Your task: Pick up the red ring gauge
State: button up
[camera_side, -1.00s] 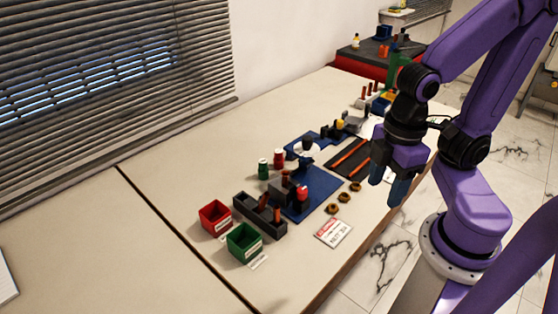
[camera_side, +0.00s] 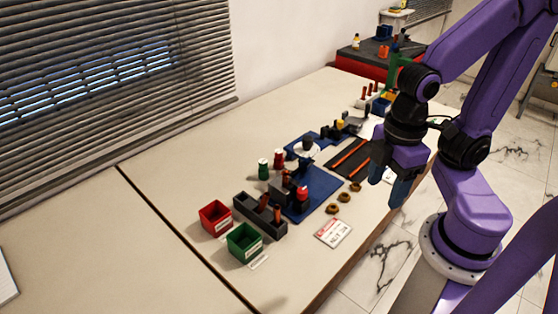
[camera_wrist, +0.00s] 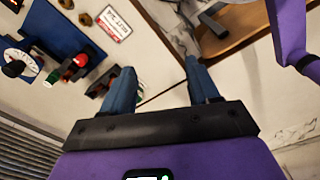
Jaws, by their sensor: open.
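A small red cylinder with a pale top (camera_side: 279,158) stands upright on the bench beside a similar green one (camera_side: 263,169); it may be the red ring gauge, but its bore is too small to make out. Another red piece (camera_side: 302,193) sits at the near edge of the blue plate (camera_side: 322,184); a red knob-like piece also shows in the wrist view (camera_wrist: 80,61). My gripper (camera_side: 388,184) is open and empty, above the bench's right edge, well right of both red pieces. In the wrist view its blue fingers (camera_wrist: 160,70) stand apart with nothing between them.
A dark block rack (camera_side: 260,215), a red bin (camera_side: 215,217) and a green bin (camera_side: 244,242) stand at the near left. Several brass nuts (camera_side: 344,197) and a sign (camera_side: 333,232) lie nearer my gripper. The bench's left side is clear.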

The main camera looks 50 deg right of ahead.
jog(key=w+a+m+h, duration=0.2)
jog(key=w+a+m, duration=0.15)
jog(key=w, duration=0.45)
jog(key=w+a+m+h, duration=0.2)
jog(key=w+a+m, duration=0.15)
jog(key=w, duration=0.45)
jog(key=w+f+m+t+h, duration=0.1)
jog(key=w+f+m+h, duration=0.25)
jog(key=w+m, duration=0.55)
jog(key=w+f+m+h, duration=0.3)
jog(key=w+f+m, duration=0.2)
jog(key=w, duration=0.8)
jog(key=m+g+h, duration=0.1)
jog(key=m+h, duration=0.3)
jog(key=m, duration=0.6)
send_near(278, 151)
jog(key=d, duration=0.2)
jog(key=d+f, duration=0.1)
jog(key=shift+w+d+f+y, duration=0.1)
jog(key=shift+w+d+y, duration=0.05)
jog(key=shift+w+y, duration=0.15)
jog(key=shift+s+x, duration=0.15)
jog(key=shift+x, duration=1.15)
jog(key=shift+s+x, duration=0.15)
jog(key=shift+x, duration=1.15)
grip_shut()
